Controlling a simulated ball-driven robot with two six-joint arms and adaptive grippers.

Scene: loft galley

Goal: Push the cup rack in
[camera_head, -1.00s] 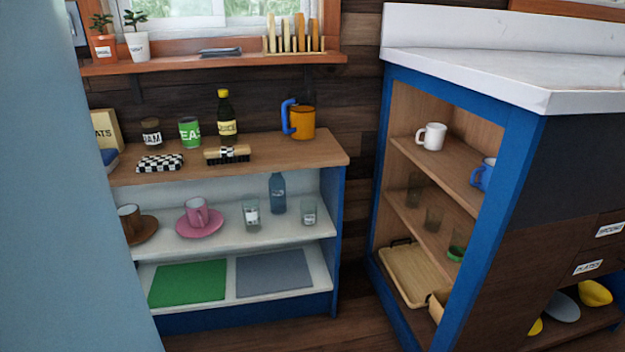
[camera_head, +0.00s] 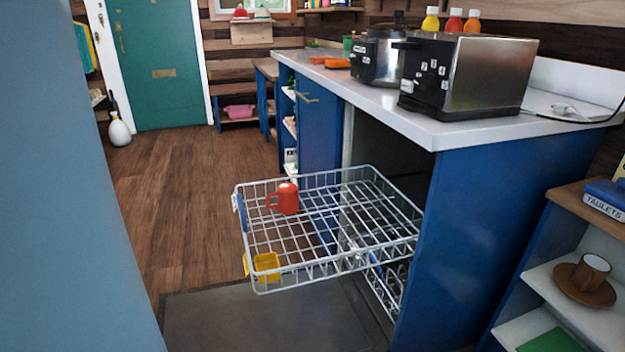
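The cup rack (camera_head: 330,228) is a silver wire rack, pulled out of the blue dishwasher cabinet under the counter. It sticks out to the left over the floor. A red mug (camera_head: 284,198) stands in it near its outer left side. A yellow cup (camera_head: 266,265) is at its near left corner. A lower wire rack (camera_head: 388,285) shows beneath it, partly hidden. A flat dark panel (camera_head: 270,318), seemingly the lowered door, lies below the racks. Neither of my grippers is in view.
The counter (camera_head: 420,128) above the cabinet holds a toaster (camera_head: 475,75) and a metal cooker (camera_head: 378,58). An open shelf (camera_head: 560,290) with a brown cup stands at the right. Wooden floor (camera_head: 175,205) is free left of the rack, toward a green door (camera_head: 155,60).

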